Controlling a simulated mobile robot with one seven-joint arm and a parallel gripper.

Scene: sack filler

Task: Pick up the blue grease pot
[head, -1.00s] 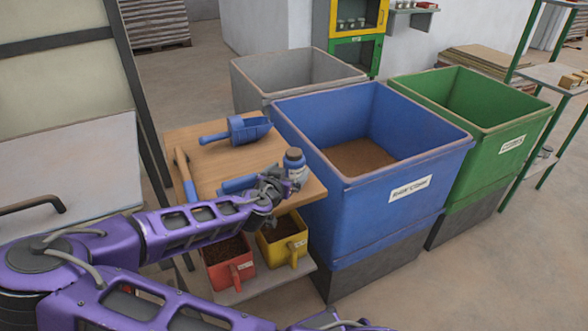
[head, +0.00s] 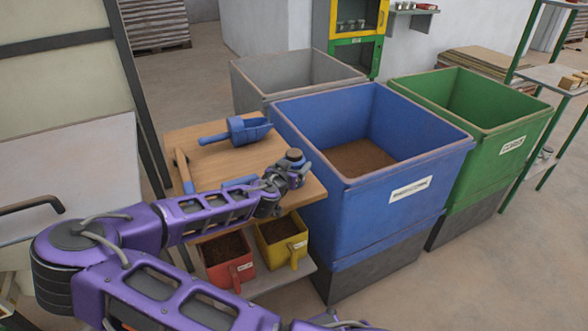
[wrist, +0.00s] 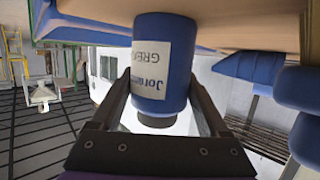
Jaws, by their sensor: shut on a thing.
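The blue grease pot (wrist: 179,62) has a white label and a dark lid. It fills the middle of the wrist view, which shows it upside down, between the two fingers. In the head view the dark top of the pot (head: 295,155) shows at the right edge of the wooden table (head: 215,165); its body is mostly hidden by my gripper (head: 291,173). My gripper is shut on the pot from its sides. I cannot tell whether the pot's base still touches the table.
A blue scoop (head: 236,131) and a hammer (head: 184,170) lie on the table. A blue thing (head: 238,182) is partly hidden behind my arm. Red (head: 228,258) and yellow (head: 282,240) tubs sit on the lower shelf. The tall blue bin (head: 375,200) stands close on the right.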

